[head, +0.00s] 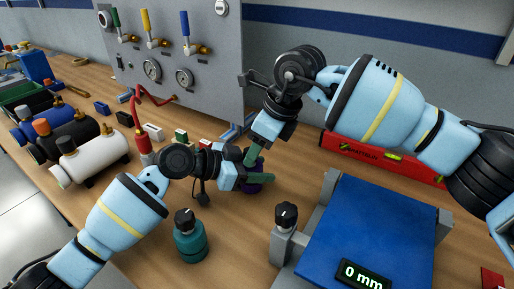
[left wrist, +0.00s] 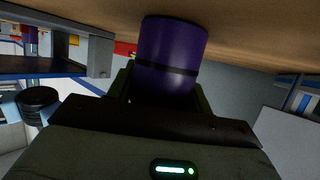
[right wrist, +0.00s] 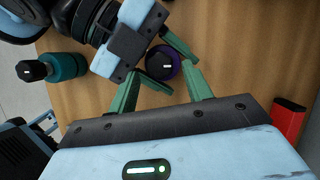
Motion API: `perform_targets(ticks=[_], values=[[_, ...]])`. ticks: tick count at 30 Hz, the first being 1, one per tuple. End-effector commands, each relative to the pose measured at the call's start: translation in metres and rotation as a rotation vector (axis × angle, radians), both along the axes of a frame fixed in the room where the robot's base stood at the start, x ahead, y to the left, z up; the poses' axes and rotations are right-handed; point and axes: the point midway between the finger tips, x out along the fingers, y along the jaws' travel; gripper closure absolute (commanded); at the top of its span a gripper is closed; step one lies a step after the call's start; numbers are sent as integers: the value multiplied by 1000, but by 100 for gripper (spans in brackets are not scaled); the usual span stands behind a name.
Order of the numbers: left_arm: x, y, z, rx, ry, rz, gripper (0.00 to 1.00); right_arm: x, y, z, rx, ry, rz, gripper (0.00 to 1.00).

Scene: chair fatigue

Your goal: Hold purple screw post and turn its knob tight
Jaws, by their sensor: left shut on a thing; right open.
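The purple screw post (right wrist: 163,62) stands upright on the wooden table, its black knob with a white mark on top seen from above in the right wrist view. In the left wrist view, its purple body (left wrist: 172,45) with a dark band sits between the fingers of my left gripper (left wrist: 165,88), which is shut on it. In the head view, the post (head: 253,188) is mostly hidden behind both grippers. My right gripper (right wrist: 159,74) is open, pointing down over the post, its fingertips apart on either side of the knob. Whether they touch it cannot be told.
A teal screw post (head: 190,238) with a black knob stands in front. A grey fixture with a black knob (head: 286,216) adjoins a blue plate (head: 370,220) reading 0 mm. A red level (head: 375,158) lies behind. Tanks (head: 90,162) and a gauge panel (head: 175,45) stand left and behind.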

Motion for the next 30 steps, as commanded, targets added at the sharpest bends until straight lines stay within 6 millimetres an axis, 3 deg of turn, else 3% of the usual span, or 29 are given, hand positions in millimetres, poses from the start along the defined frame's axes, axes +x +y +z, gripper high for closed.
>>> perform_targets(ticks=[1, 12, 18, 29, 30], values=[[0, 0, -2, 2, 3, 1, 88, -1, 0, 11, 5, -8, 4, 48], [-1, 0, -2, 2, 3, -1, 88, -7, -21, 55, 1, -9, -4, 48], [-1, 0, -2, 2, 3, -2, 88, -8, -26, 65, 0, -9, -7, 48], [-1, 0, -1, 2, 3, -2, 88, -8, -26, 66, -2, -9, -7, 48], [-1, 0, -2, 2, 3, -2, 48, -8, -26, 66, -2, -9, -7, 48]])
